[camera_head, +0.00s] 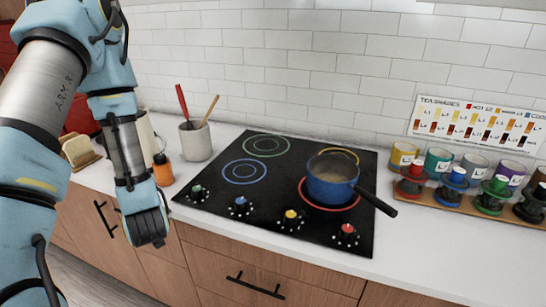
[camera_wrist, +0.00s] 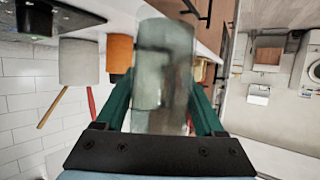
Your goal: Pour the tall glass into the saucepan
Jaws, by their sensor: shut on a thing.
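The blue saucepan (camera_head: 331,181) stands on the red-ringed burner of the black cooktop, its dark handle pointing to the lower right. It seems to have something pale inside. In the wrist view, a tall clear glass (camera_wrist: 163,75) stands between the two green fingers of my gripper (camera_wrist: 165,100), which is shut on it. What the glass contains is hard to tell. In the head view my gripper (camera_head: 151,228) hangs in front of the counter's front edge, left of the cooktop and well away from the saucepan. The glass is hidden there.
The cooktop (camera_head: 215,200) has knobs along its front. A utensil crock (camera_head: 195,141) and an orange bottle (camera_head: 163,170) stand left of it. Several colored cups and a wooden rack (camera_head: 470,202) of jars stand at the right. Counter in front of the rack is clear.

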